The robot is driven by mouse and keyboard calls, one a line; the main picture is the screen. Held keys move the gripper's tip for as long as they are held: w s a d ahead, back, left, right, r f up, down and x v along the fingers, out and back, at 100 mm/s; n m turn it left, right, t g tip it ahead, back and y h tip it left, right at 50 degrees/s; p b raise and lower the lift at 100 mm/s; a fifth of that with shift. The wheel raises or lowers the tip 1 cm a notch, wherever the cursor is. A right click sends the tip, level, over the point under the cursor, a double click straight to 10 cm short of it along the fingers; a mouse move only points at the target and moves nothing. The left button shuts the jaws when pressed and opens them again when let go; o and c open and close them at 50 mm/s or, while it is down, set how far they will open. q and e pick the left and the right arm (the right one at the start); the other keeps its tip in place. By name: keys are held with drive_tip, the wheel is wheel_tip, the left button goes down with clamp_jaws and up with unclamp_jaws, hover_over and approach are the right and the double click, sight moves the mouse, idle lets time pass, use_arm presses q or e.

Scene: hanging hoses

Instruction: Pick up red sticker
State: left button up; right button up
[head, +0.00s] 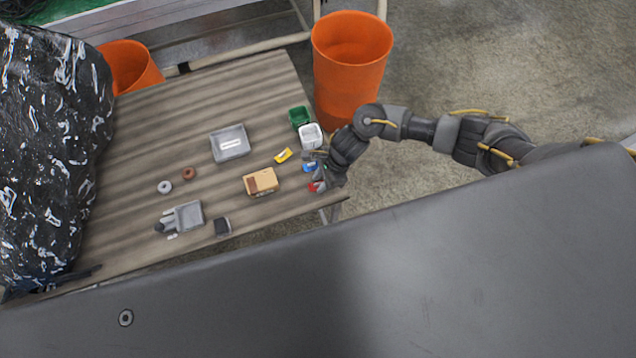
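A small red item (313,187), which may be the red sticker, shows at the right edge of the wooden table (130,215). It is too small to make out its shape. My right gripper (318,178) is right at it, reaching in from the right over the table edge. The gripper's fingers are small and dark, and I cannot tell whether they are apart or closed on the red item. A blue item (309,168) lies just behind the red one, also close to the gripper. I do not see my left gripper.
A cardboard box (260,181) and a yellow item (283,155) lie left of the gripper. A white bin (311,136) and green bin (299,114) stand behind it. A tall orange bin (350,75) stands beyond the table.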

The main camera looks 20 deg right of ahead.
drive_tip(key=shift+c, duration=0.4)
clamp_jaws()
drive_tip(key=shift+r, duration=0.15)
